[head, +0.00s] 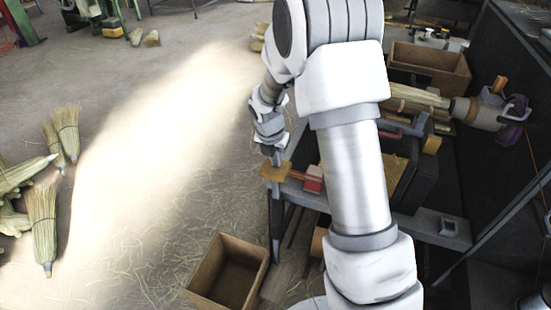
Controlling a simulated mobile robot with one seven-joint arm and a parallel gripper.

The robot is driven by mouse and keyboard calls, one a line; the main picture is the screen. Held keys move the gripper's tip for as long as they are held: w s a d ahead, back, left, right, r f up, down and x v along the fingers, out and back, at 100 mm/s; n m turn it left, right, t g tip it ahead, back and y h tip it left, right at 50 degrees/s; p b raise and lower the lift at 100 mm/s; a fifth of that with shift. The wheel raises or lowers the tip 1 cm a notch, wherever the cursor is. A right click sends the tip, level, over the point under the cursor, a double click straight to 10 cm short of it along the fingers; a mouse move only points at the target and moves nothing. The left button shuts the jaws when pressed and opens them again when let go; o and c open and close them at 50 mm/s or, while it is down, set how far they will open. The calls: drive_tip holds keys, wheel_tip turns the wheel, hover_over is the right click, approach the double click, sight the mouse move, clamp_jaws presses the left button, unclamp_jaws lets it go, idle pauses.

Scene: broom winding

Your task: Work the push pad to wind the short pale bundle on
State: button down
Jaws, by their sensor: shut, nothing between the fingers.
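My gripper (275,158) points down at the near left corner of the bench, with its fingers together and empty. Its tip is right above a flat tan-orange pad (272,172), which looks like the push pad; I cannot tell whether they touch. A red block (313,180) sits just right of this pad. A pale straw bundle (418,98) lies sideways in the machine, its right end at a grey metal holder (470,109). My arm hides the bundle's left part and the middle of the bench.
An open wooden box (215,285) stands on the floor in front. Another wooden box (452,70) is behind the bundle. Finished brooms (42,215) lie at the left. A dark wall (520,60) closes the right side. The strewn floor at centre left is open.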

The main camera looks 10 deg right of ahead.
drive_tip(key=shift+s+f+b, duration=0.1)
drive_tip(key=shift+f+b, duration=2)
drive_tip(key=shift+f, duration=1.7)
wheel_tip(320, 180, up, 9)
drive_tip(key=p, duration=0.8)
drive_tip(key=shift+r, duration=0.2)
drive_tip(key=shift+r+p, duration=0.1)
drive_tip(key=shift+p, duration=0.2)
